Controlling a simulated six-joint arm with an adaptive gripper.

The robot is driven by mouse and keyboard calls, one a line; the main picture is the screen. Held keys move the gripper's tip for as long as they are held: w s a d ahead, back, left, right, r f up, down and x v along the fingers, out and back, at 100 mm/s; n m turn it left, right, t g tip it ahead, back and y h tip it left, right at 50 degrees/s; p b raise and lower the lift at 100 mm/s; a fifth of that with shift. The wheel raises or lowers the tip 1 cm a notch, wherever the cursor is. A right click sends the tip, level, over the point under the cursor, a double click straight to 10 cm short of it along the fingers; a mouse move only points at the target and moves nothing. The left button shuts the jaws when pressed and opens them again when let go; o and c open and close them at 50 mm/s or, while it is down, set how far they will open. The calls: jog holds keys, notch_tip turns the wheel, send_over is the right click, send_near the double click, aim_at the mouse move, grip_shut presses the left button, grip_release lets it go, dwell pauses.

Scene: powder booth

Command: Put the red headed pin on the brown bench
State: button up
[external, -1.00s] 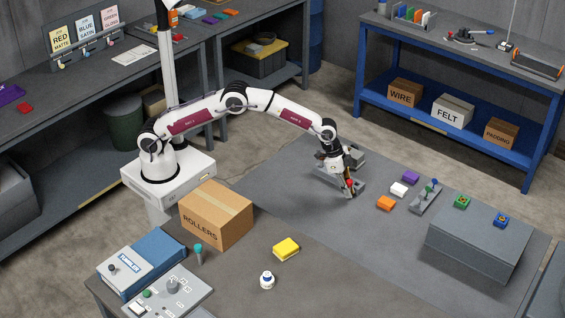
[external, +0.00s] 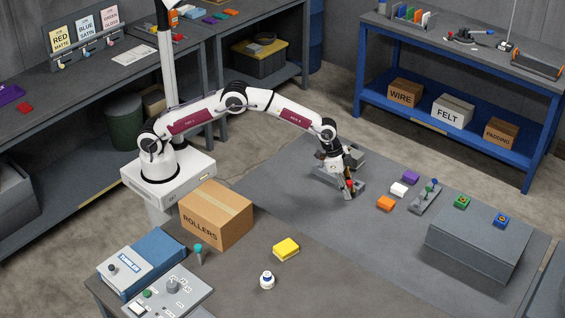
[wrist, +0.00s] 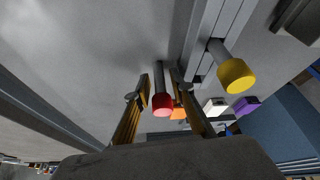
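The red headed pin (wrist: 162,104) is between my gripper's two fingers (wrist: 160,78) in the wrist view. Its red head faces the camera and its grey shaft runs between the fingertips, with a narrow gap on each side. My gripper looks open around the pin; its red head also shows in the external view (external: 350,184), low over the grey mat (external: 300,185) beside a grey fixture (external: 322,173). The pin's lower end is hard to make out. The brown bench (external: 335,285) is the brownish-grey top in the foreground.
A yellow headed pin (wrist: 236,76) stands close beside in the wrist view. Orange (external: 386,203), white (external: 398,189) and purple (external: 411,177) blocks lie to the right, then a large grey box (external: 478,245). The bench top holds a yellow block (external: 286,249) and a ROLLERS carton (external: 216,215).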

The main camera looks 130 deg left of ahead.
jog(key=v, duration=1.1)
jog(key=shift+r, duration=0.4)
jog(key=shift+s, duration=0.15)
jog(key=shift+d, duration=0.1)
jog(key=s+d+r+m, duration=0.1)
jog(key=s+d+r, duration=0.65)
jog(key=d, duration=0.45)
jog(key=s+d+r+m, duration=0.1)
jog(key=s+d+r, duration=0.65)
jog(key=d, duration=0.45)
jog(key=s+d+f, duration=0.1)
jog(key=s+d, duration=0.3)
jog(key=s, duration=0.4)
jog(key=s+d+f, duration=0.2)
jog(key=s+d, duration=0.2)
jog(key=s, duration=0.4)
jog(key=s+d+f+m+t+h, duration=0.1)
jog(key=s+d, duration=0.3)
jog(key=s, duration=0.4)
jog(key=shift+d+f, duration=0.2)
jog(key=shift+d, duration=0.15)
